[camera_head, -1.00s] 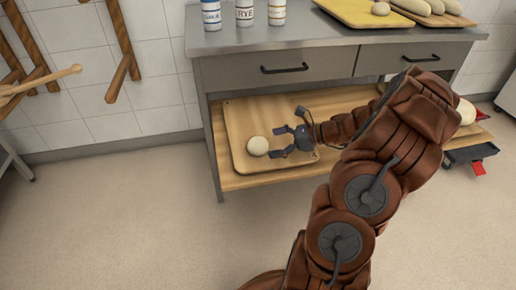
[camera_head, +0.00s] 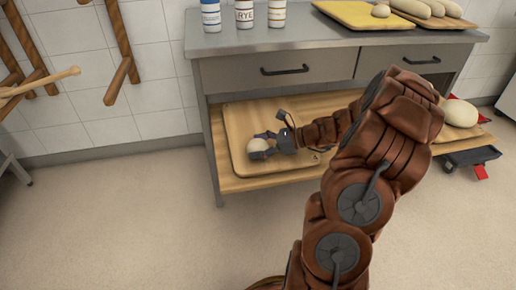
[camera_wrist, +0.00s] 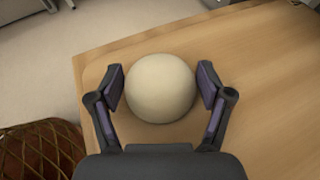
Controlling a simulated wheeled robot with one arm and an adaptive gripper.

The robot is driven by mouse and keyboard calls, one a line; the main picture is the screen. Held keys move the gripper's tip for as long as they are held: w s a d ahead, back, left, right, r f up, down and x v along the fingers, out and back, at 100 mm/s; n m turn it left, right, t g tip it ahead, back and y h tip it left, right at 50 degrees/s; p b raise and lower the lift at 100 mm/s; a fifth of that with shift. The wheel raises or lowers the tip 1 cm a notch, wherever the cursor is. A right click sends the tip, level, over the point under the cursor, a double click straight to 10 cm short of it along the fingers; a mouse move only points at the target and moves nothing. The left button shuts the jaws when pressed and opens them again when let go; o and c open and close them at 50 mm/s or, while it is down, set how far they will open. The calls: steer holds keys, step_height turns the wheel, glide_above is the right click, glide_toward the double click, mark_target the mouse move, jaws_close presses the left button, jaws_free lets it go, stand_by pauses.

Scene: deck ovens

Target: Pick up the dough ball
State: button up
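A pale round dough ball (camera_head: 258,146) sits on a wooden tray (camera_head: 237,122) on the lower shelf of the steel counter. My gripper (camera_head: 263,144) reaches in from the right, with its fingers on either side of the ball. In the wrist view the dough ball (camera_wrist: 160,88) lies between the two purple-padded fingers of my gripper (camera_wrist: 161,88). A narrow gap shows beside each pad, so the gripper is open around the ball.
The counter top (camera_head: 290,30) and its drawers (camera_head: 285,72) overhang the shelf. A larger pale dough piece (camera_head: 460,113) is at the shelf's right end. The floor in front is clear.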

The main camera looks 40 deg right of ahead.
steer(key=c, duration=0.6)
steer(key=shift+c, duration=0.2)
